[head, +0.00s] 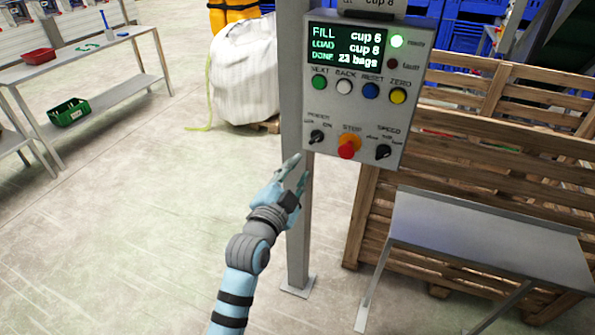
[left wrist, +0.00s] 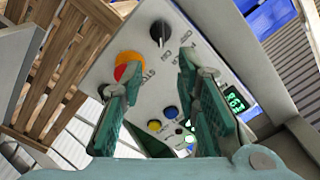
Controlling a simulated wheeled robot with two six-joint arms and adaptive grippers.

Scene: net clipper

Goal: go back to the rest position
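My left gripper (head: 297,172) is in front of the post, just below the lower left corner of the grey control panel (head: 326,120). Its two fingers are apart and nothing is between them. In the left wrist view the open fingers (left wrist: 159,86) point at the panel, with its red and orange stop button (left wrist: 128,68) and a black knob (left wrist: 160,33) beyond them. The gripper appears clear of the panel. The panel's screen reads "FILL cup 6, LOAD cup 8, DONE 23 bags", and a green lamp (head: 397,41) is lit. My right gripper is not in view.
The grey post (head: 298,240) stands close behind my left gripper. A metal table (head: 485,235) and wooden pallets (head: 500,165) are at the right. A white bulk bag (head: 245,75) is behind. A workbench (head: 85,62) stands far left. The floor at left is clear.

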